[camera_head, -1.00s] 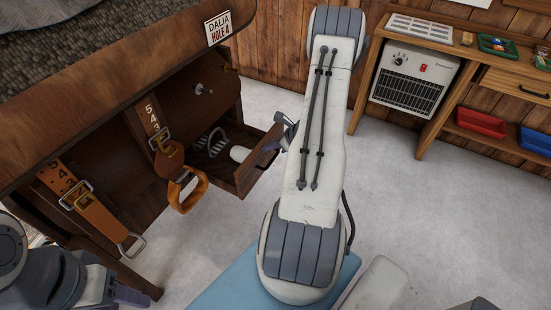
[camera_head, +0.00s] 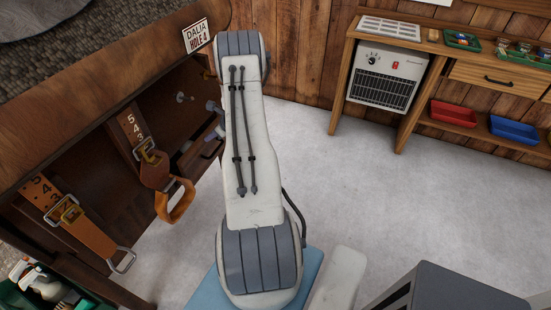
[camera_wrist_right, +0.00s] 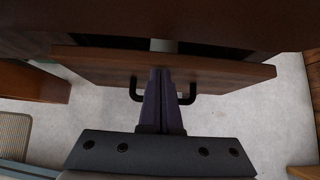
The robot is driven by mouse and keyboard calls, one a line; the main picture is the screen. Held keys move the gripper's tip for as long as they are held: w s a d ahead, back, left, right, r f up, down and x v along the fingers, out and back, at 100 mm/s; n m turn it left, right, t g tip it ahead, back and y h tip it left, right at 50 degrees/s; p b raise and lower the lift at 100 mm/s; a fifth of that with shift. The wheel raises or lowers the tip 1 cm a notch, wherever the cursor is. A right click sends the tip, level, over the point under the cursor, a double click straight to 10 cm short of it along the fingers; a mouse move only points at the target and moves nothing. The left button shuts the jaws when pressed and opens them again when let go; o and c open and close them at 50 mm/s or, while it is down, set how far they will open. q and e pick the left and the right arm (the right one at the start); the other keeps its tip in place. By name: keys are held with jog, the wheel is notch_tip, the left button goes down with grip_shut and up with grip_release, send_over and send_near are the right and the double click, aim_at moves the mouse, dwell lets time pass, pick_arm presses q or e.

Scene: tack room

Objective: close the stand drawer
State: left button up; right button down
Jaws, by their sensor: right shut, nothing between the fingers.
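The brown wooden stand (camera_head: 95,130) fills the left of the head view. Its drawer (camera_head: 207,150) is mostly hidden behind my right arm; a small part of the front and dark handle shows. In the right wrist view the drawer front (camera_wrist_right: 225,72) runs across the picture, with a black handle (camera_wrist_right: 188,98). A narrow gap with something pale shows behind the front, so the drawer stands a little open. My right gripper (camera_wrist_right: 165,75) is shut and empty, its purple fingertips at the drawer front between the handle's ends. Contact is hard to tell. My left gripper is out of view.
Leather straps (camera_head: 85,225) with buckles and an orange stirrup (camera_head: 175,200) hang at the stand's front. A green crate (camera_head: 85,290) with grooming items is at lower left. A bench with a heater (camera_head: 385,75) stands at back right. Grey floor between is clear.

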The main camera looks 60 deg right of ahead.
jog(key=shift+w, duration=1.05)
